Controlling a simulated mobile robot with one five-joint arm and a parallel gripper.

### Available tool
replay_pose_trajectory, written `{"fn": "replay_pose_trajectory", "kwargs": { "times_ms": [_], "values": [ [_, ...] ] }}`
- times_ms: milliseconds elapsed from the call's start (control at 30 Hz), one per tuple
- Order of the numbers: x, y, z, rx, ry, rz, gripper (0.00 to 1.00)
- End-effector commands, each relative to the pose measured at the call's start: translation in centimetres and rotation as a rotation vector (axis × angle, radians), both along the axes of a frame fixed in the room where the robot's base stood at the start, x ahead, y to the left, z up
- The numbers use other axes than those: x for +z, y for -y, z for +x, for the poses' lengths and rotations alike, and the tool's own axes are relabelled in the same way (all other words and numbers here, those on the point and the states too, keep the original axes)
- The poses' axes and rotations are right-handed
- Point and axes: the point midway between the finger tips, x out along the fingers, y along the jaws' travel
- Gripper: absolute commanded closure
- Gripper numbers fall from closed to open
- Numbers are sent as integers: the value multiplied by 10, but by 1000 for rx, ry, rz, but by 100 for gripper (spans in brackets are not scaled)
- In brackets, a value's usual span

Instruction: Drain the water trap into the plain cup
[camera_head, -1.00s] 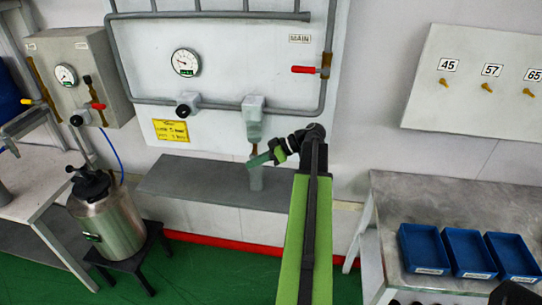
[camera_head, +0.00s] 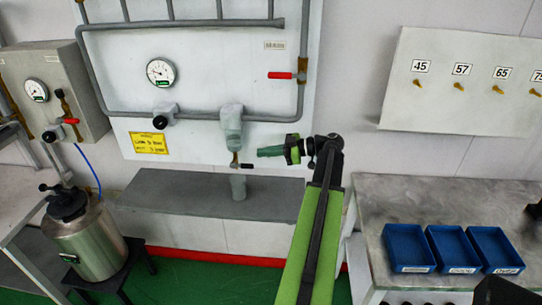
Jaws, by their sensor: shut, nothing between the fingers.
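The water trap (camera_head: 231,125) is a grey-green bowl hanging under the pipe on the white wall panel. A small brass drain valve (camera_head: 236,160) is below it, with a dark lever (camera_head: 246,166) pointing right. A plain grey cup (camera_head: 238,187) stands upright on the grey shelf, beneath the drain. My gripper (camera_head: 262,152) is green, shut and empty, just right of the drain valve and pointing left at it, apart from the lever. The water level in trap and cup is too small to tell.
The grey shelf (camera_head: 165,192) is otherwise bare. A red-handled valve (camera_head: 281,75), a gauge (camera_head: 160,73) and a black knob (camera_head: 160,121) are on the panel. A steel canister (camera_head: 88,245) stands left. Blue trays (camera_head: 409,268) sit on the right bench (camera_head: 372,215).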

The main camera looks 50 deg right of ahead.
Motion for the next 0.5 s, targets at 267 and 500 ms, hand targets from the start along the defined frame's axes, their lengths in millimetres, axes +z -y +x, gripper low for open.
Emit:
{"fn": "replay_pose_trajectory", "kwargs": {
  "times_ms": [267,500],
  "values": [
    [-29,-22,44,1,-1,1,100],
    [-51,-18,47,1,-1,1,100]
  ]
}}
